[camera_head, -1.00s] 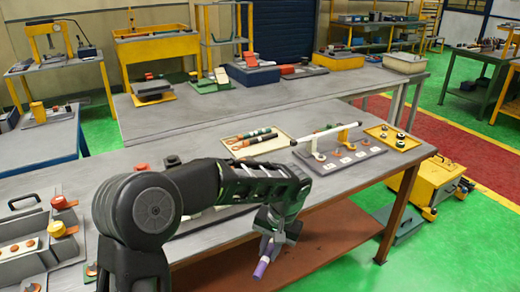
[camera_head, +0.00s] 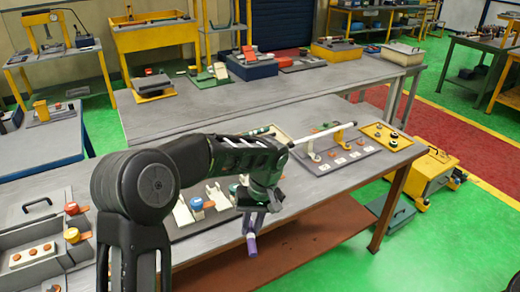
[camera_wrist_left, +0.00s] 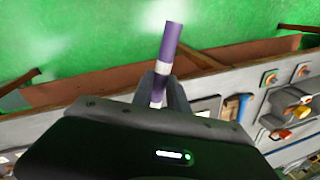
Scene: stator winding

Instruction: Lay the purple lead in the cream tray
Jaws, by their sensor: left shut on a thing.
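My left gripper (camera_head: 250,224) is shut on the purple lead (camera_head: 252,245), a short purple rod with a pale band. The lead hangs down in front of the table's near edge, over the lower shelf. In the left wrist view, the purple lead (camera_wrist_left: 171,42) sticks out beyond the left gripper's fingers (camera_wrist_left: 160,92), with the green floor behind it. The cream tray (camera_head: 284,136) lies on the table behind my left arm. The arm hides most of the tray, and only bits of it and of its dark contents show.
A yellow tray (camera_head: 388,135) with small parts is farther right. Boards with blue and white parts (camera_head: 196,205) lie left of the gripper. The lower shelf (camera_head: 320,235) is bare.

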